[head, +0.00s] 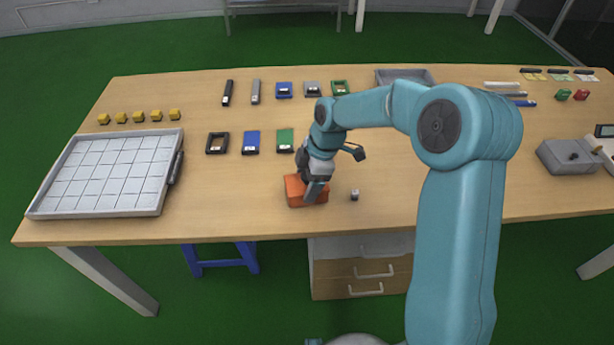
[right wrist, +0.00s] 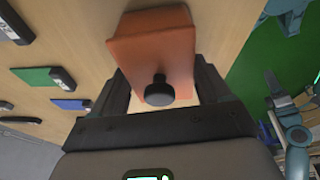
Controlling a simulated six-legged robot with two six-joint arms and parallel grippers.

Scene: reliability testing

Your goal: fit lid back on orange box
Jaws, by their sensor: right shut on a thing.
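The orange box (head: 295,188) stands near the table's front edge, left of centre in the head view. My right gripper (head: 316,190) points down at it and covers its right part. In the right wrist view, an orange lid (right wrist: 165,55) with a black knob (right wrist: 159,91) lies between the fingers of my right gripper (right wrist: 165,95). The fingers are shut on it from both sides. The box shows little apart from the lid, and I cannot tell whether the lid is fully seated. My left gripper is not in view.
A small dark-and-white item (head: 355,195) stands just right of the box. Black, blue and green (head: 285,140) pieces lie behind it. A grey gridded tray (head: 170,142) is at the left, below yellow blocks (head: 138,117). Bare tabletop lies on both sides of the box.

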